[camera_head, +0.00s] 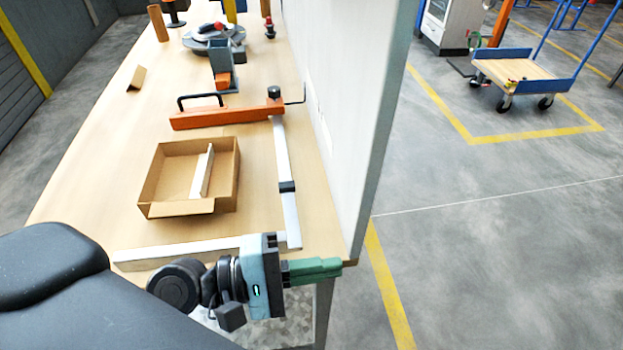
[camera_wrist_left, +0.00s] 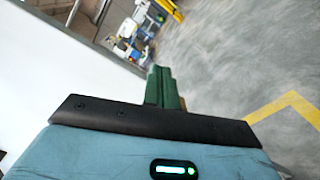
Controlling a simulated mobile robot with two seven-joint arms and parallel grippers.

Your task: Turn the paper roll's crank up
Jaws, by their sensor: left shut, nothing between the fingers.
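My left gripper (camera_head: 330,267) is at the near edge of the wooden table in the head view, its green fingers closed together and empty, pointing right past the tall white panel's lower end. The same shut fingers show in the left wrist view (camera_wrist_left: 160,72), pointing toward open floor. I cannot make out a paper roll or surely tell its crank. An orange bar (camera_head: 215,118) with a black handle lies on the table, well beyond the gripper; a thin bent dark rod (camera_head: 297,96) sits at its right end. My right gripper is out of view.
An open cardboard box (camera_head: 229,172) stands on the table (camera_head: 95,195). A white panel (camera_head: 345,90) rises along the table's right side. A round grey device (camera_head: 207,32) stands farther back. Floor (camera_head: 480,250) right of the panel is clear up to a blue cart (camera_head: 523,70).

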